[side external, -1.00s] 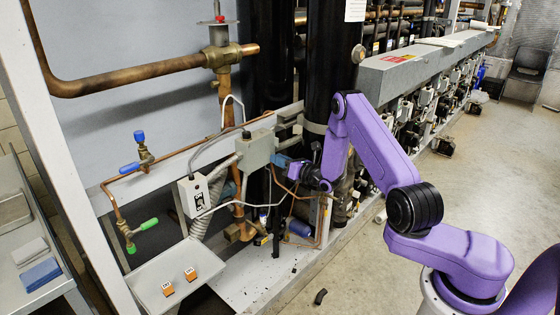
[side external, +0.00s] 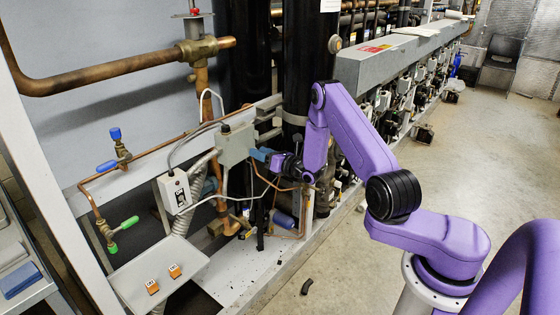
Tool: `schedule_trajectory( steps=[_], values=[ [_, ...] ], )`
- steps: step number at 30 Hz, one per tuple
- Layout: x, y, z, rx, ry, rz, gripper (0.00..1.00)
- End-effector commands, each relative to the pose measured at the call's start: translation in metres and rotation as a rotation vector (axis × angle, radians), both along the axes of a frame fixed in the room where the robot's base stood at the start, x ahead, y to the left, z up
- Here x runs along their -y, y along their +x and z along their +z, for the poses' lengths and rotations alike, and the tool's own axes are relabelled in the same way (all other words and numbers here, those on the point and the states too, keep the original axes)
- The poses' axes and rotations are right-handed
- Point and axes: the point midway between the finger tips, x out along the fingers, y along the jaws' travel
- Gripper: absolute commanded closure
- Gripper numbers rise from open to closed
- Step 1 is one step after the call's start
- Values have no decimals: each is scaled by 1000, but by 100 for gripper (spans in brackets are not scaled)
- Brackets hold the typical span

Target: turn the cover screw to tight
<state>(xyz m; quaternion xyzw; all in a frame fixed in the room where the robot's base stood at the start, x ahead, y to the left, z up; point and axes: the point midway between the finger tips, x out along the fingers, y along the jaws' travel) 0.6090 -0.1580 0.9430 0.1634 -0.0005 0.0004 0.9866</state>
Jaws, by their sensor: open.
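A grey cover box (side external: 236,145) is fixed on the rack's rail, with cables and thin pipes running to it. A small dark knob (side external: 225,128) stands on its top; I cannot tell whether this is the cover screw. No other screw is clear at this size. My gripper (side external: 258,154) is at the right side of the box, its blue fingers pointing left at that face. The jaws are open. I cannot tell whether the fingertips touch the box or surround a screw, as the fingers hide that spot.
A white switch box (side external: 175,192) hangs lower left of the grey box. Copper pipes with blue and green valve handles (side external: 124,222) are at left. A tray (side external: 135,265) holds two orange blocks (side external: 174,271). A black column (side external: 308,70) stands close behind my arm. Open floor lies right.

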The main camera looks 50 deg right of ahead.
Motion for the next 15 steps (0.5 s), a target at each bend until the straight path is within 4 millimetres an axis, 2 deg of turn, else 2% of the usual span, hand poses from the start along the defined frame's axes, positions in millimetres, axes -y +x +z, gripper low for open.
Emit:
schedule_trajectory(
  steps=[5,15],
  values=[
    [1,-27,0,-4,4,-4,57],
    [1,-100,-1,-4,4,-5,57]
  ],
)
